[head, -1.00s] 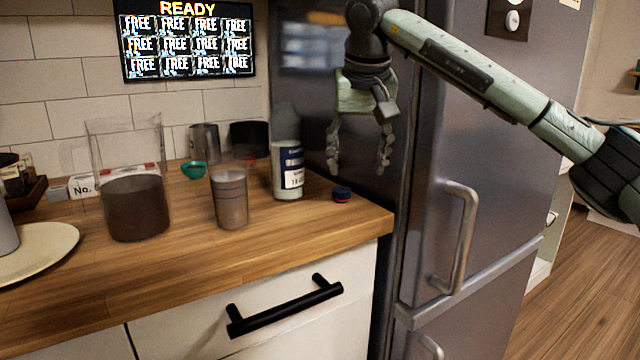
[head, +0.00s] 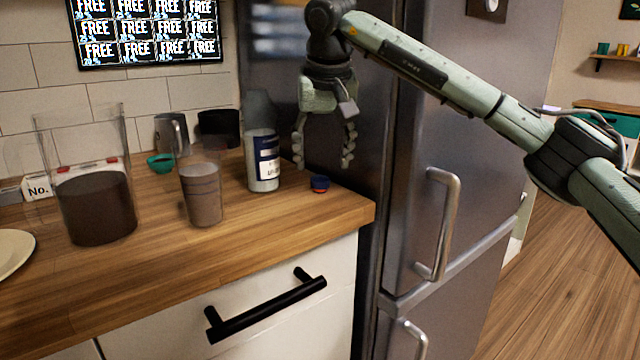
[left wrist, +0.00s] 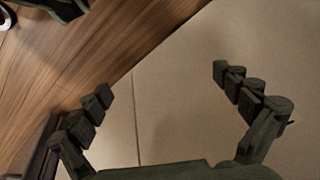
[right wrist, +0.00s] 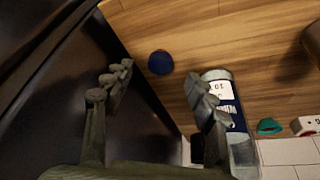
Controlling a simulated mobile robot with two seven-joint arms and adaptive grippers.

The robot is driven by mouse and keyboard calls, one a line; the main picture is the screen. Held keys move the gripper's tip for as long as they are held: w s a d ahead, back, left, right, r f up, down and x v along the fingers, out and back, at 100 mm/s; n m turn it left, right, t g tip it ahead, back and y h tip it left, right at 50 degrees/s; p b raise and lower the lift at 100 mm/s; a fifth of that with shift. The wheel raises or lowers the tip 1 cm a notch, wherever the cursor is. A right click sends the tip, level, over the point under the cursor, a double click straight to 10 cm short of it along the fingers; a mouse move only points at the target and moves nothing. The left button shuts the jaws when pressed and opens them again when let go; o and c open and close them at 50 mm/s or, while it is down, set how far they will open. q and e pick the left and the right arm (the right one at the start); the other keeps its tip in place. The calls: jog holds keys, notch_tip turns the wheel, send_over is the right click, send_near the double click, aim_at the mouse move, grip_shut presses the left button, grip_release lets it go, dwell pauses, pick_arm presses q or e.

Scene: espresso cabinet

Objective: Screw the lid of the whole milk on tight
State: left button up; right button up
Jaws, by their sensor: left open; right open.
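The whole milk bottle (head: 265,170), clear with a blue and white label, stands upright near the back right of the wooden counter. Its top is hard to make out against the dark fridge. My right gripper (head: 323,163) points down, open and empty, above the lid. In the right wrist view the lid (right wrist: 160,62) shows between and beyond the fingertips, with the bottle (right wrist: 240,140) beside the right finger. My left gripper (left wrist: 161,82) is open and empty, away from the counter.
A glass of brown liquid (head: 202,200) stands left of the bottle, and a large clear container (head: 100,212) farther left. A teal bowl (head: 160,164) and dark cups are behind. The fridge (head: 400,230) is close on the right.

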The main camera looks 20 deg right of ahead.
aim_at(320, 178)
jog(key=shift+w+f, duration=0.2)
jog(key=shift+f, duration=0.05)
jog(key=x, duration=0.3)
jog(key=shift+w+f+p, duration=0.2)
jog(key=shift+w+p, duration=0.1)
jog(key=shift+w, duration=0.05)
jog(key=shift+w+f, duration=0.2)
jog(key=shift+f, duration=0.15)
pick_arm(q)
jog(key=shift+s+f, duration=0.2)
jog(key=shift+f, duration=0.6)
jog(key=shift+w+r, duration=0.15)
jog(key=shift+w, duration=0.05)
pick_arm(e)
jog(key=shift+c, duration=0.2)
jog(key=c, duration=1)
jog(key=shift+r, duration=0.15)
